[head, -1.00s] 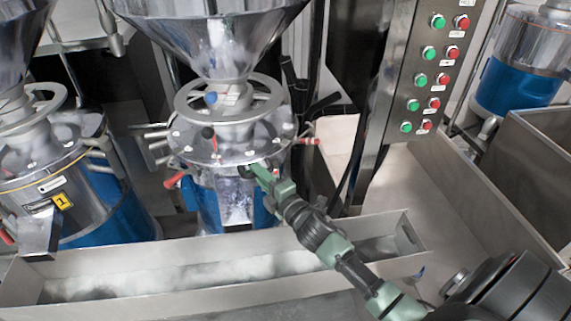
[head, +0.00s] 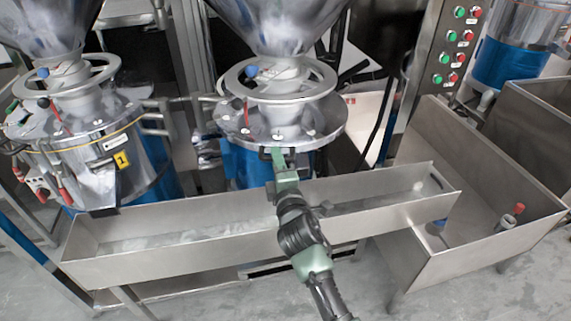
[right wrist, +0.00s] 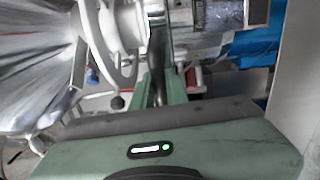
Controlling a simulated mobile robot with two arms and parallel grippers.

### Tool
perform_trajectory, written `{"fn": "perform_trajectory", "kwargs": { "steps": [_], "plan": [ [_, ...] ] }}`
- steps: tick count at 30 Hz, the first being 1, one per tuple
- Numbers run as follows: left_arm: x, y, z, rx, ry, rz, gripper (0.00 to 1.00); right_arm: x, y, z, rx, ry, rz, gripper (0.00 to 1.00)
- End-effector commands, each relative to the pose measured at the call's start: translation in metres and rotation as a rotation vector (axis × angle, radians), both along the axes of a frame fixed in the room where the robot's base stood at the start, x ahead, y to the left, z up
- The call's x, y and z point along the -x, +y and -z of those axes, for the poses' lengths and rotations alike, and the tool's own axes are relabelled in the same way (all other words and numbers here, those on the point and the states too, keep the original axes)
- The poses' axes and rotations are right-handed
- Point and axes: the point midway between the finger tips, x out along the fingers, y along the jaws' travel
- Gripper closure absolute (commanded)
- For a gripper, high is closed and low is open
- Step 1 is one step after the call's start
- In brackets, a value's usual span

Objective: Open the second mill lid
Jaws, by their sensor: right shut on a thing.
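The second mill is the middle machine, with a blue and silver body (head: 243,167). Its round metal lid (head: 318,122) lies over the body, below a handwheel (head: 318,88) and steel hopper (head: 285,25). My right gripper (head: 277,156) is at the lid's front edge, shut on a small dark handle (head: 264,153). In the right wrist view, the right gripper's green fingers (right wrist: 158,90) are close together around a narrow part, with the handwheel (right wrist: 112,45) beside them. The fingers hide most of the handle. My left gripper is out of view.
A long steel trough (head: 175,262) runs in front of the mills, beneath my right arm. The first mill (head: 75,150) stands at left. A button panel (head: 450,55) and a steel bin (head: 480,245) are at right.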

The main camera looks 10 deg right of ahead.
Motion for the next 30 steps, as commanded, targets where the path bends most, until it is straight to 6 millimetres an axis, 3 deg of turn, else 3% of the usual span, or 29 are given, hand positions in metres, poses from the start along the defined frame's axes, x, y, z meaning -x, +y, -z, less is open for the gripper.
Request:
{"fn": "perform_trajectory", "kwargs": {
  "steps": [6,13,14,15,16,26,30],
  "plan": [
    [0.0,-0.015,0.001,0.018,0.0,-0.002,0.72,-0.002,0.003,-0.001,0.0,-0.001,0.0,1.0],
    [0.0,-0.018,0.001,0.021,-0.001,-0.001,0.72,-0.002,0.002,-0.001,-0.001,-0.002,0.0,1.0],
    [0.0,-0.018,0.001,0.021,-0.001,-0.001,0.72,-0.002,0.002,-0.001,-0.001,-0.002,0.0,0.8],
    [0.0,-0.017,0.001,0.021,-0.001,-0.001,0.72,-0.002,0.002,-0.001,-0.001,-0.002,0.0,0.69],
    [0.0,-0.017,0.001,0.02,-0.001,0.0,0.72,-0.002,0.002,-0.001,-0.001,-0.002,0.0,0.64],
    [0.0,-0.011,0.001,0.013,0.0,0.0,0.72,0.0,0.002,-0.001,-0.001,-0.002,0.0,0.64],
    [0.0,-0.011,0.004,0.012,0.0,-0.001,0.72,0.015,0.002,0.002,-0.001,-0.001,0.0,0.64]
  ]
}}
